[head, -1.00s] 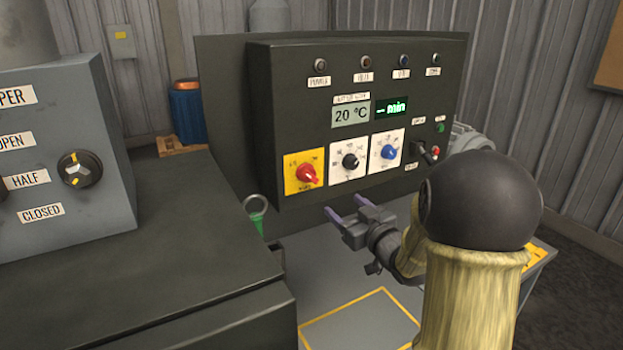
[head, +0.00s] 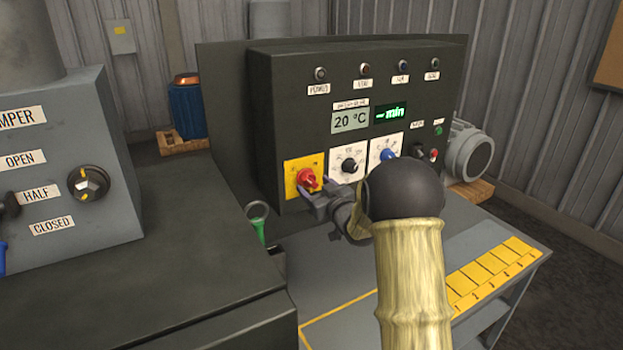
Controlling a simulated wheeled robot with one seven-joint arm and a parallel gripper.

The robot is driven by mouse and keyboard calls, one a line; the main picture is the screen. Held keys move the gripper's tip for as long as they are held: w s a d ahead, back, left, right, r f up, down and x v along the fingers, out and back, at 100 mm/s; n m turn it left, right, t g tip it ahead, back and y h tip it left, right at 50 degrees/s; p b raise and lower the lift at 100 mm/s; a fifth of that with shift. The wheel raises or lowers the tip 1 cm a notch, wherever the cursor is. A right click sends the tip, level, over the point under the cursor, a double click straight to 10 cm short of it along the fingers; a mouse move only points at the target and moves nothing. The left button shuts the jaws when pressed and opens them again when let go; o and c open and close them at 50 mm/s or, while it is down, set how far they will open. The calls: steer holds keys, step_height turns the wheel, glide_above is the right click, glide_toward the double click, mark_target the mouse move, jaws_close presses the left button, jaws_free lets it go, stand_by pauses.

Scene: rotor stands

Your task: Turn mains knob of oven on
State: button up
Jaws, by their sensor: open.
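The oven control panel (head: 290,120) is a dark box with a 20 °C display and a green timer display. The mains knob (head: 308,177) is red, on a yellow plate (head: 291,166) at the panel's lower left. My gripper (head: 311,187) is open, with its fingertips at the red knob's lower edge. I cannot tell whether the fingers touch the knob or straddle it. The black knob (head: 349,165) and the blue knob (head: 388,155) sit on white plates to the right. My arm hides the bottom of those plates.
A grey damper box (head: 60,120) with a black dial (head: 88,183) stands at the left. A green-handled ring tool (head: 258,221) is upright below the panel's left end. A motor (head: 470,152) sits behind at the right. A grey table (head: 340,275) with yellow markings lies below.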

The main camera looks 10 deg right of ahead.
steer(key=shift+p+x, duration=0.3)
steer(key=shift+x, duration=1.1)
steer(key=c, duration=1)
steer(key=shift+o, duration=0.2)
